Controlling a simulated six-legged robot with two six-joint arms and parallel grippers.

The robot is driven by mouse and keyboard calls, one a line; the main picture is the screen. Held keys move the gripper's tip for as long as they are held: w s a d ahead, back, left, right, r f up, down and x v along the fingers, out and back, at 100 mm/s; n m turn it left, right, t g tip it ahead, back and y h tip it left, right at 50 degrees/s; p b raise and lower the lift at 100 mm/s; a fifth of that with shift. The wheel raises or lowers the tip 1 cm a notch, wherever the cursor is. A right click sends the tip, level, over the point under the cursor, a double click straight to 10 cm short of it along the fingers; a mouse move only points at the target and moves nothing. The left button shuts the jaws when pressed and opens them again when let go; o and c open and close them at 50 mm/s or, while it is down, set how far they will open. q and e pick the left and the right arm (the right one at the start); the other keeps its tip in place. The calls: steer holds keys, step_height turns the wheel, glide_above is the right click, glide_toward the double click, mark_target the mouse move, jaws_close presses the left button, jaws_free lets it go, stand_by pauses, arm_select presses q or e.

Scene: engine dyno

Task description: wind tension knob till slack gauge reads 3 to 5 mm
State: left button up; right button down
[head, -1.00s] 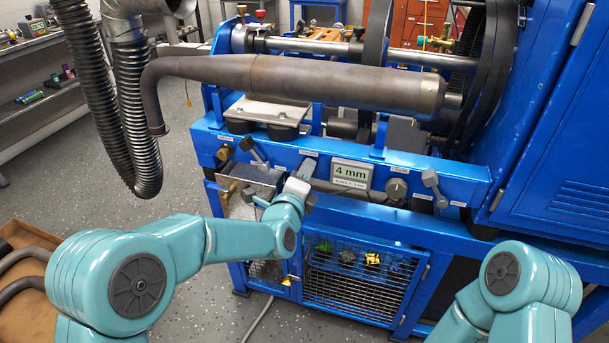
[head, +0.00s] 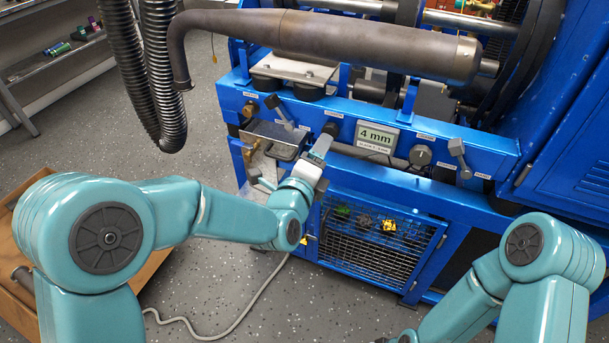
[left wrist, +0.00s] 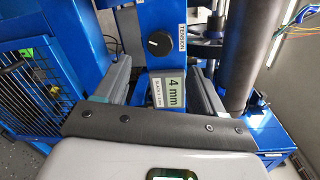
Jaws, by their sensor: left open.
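The slack gauge (head: 377,137) is a small grey display on the blue front rail and reads 4 mm. It also shows in the left wrist view (left wrist: 168,92). The tension knob (left wrist: 158,43) is round and black with a white pointer line, beside a TENSION label. In the head view my gripper largely covers it. My left gripper (head: 322,146) is open in front of the knob. In the left wrist view its fingers (left wrist: 160,70) stand apart, with the knob beyond them and nothing held. My right gripper is out of view; only that arm shows at the lower right.
Another lever (head: 278,108) is on the left. A mesh cage (head: 365,248) is below the rail, and a brown exhaust pipe (head: 340,42) lies above it. A cable (head: 215,335) crosses the floor.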

arm_select(q)
steer(key=v, duration=0.8)
steer(key=shift+s, duration=0.3)
steer(key=shift+a, duration=0.15)
steer(key=s+a+f+n+g+y, duration=0.1)
steer(key=a+f+n+g+y, duration=0.3)
steer(key=f, duration=0.7)
steer(key=s+a+f+g+h, duration=0.1)
steer(key=s+a+f+g, duration=0.1)
steer(key=a+f, duration=0.65)
steer(key=s+d+f+n+g+h, duration=0.1)
steer(key=s+d+f+n+g, duration=0.2)
steer(key=s+f+n+g, duration=0.6)
steer(key=s+d+f+n+g+h, duration=0.1)
steer(key=s+f+n, duration=0.2)
steer(key=s+n, duration=0.35)
steer(key=s+d+f+n, duration=0.1)
steer(key=s+f+n, duration=0.35)
steer(key=n, duration=0.25)
step_height(320, 180, up, 22)
steer(key=p, duration=2.1)
steer(key=shift+f, duration=0.2)
